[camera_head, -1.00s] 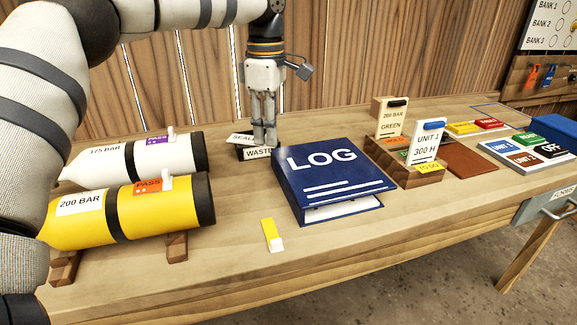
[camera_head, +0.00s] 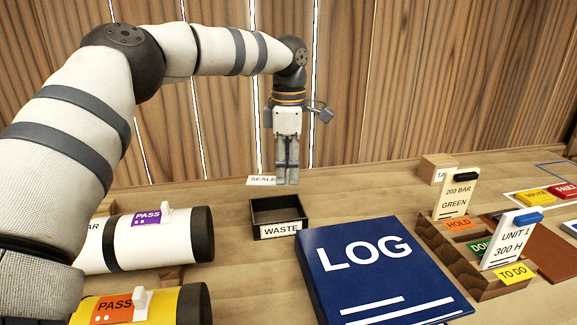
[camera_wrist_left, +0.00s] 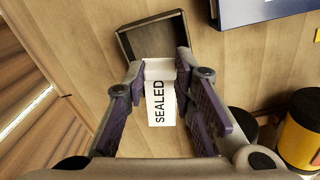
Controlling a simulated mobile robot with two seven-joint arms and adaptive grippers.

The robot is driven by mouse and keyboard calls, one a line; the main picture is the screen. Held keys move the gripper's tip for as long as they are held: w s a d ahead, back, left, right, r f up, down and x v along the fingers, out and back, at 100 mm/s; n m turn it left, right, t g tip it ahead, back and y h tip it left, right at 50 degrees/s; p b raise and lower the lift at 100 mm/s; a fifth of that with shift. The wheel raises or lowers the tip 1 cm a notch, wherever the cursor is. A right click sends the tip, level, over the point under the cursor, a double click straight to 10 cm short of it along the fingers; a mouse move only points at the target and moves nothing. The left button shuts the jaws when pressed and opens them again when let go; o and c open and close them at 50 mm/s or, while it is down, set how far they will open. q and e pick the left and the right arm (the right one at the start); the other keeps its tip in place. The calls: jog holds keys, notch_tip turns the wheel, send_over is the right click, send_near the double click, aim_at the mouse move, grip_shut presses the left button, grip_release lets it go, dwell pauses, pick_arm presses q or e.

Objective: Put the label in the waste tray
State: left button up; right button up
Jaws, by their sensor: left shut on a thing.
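The white label (camera_head: 262,181) marked SEALED shows behind the waste tray, partly hidden by my left gripper (camera_head: 287,182). In the left wrist view the gripper (camera_wrist_left: 160,85) is shut on the white tab at one end of the label (camera_wrist_left: 161,105). I cannot tell whether the label touches the table. The dark waste tray (camera_head: 280,213) has WASTE on its front and looks empty. It also shows in the left wrist view (camera_wrist_left: 126,40), just beyond the label's tab. My right gripper is not in view.
A blue LOG binder (camera_head: 375,265) lies right of the tray. A white cylinder (camera_head: 150,245) and a yellow cylinder (camera_head: 175,305) lie to the left. A wooden card holder (camera_head: 455,265) stands at the right. A wooden wall rises behind the table.

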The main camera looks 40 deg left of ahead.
pick_arm(q)
jog(key=shift+f+b, duration=0.4)
jog(key=shift+f, duration=4.7)
jog(key=shift+c, duration=1.4)
jog(key=o, duration=1.1)
jog(key=shift+w, duration=0.1)
notch_tip(320, 180, up, 12)
jog(key=shift+r, duration=0.1)
